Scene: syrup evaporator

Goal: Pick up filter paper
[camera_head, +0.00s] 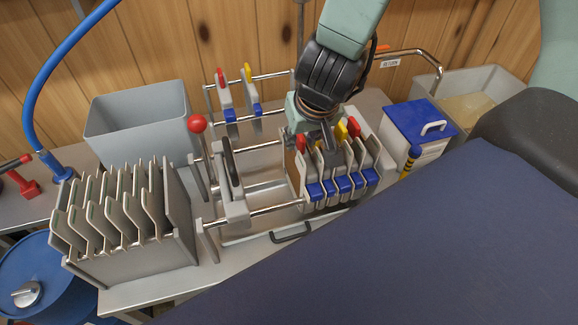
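My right gripper (318,138) reaches down from the top of the view over the plate pack of a filter press. Its fingertips are low among the plate tops, and I cannot tell whether they are apart or closed on something. Several pale plates (345,165) with blue lower corners and red or yellow tabs stand packed on the press rails below it. A tan sheet edge (292,167) shows at the left side of this pack; I cannot tell whether it is filter paper. No other filter paper is clearly visible. My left gripper is not in view.
A grey slotted rack (135,262) holding several upright plates stands front left. A grey bin (140,120) is behind it. The press has a red-knobbed lever (197,124) and two separate plates behind. A blue-lidded box (420,118) and grey basin (485,80) are to the right.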

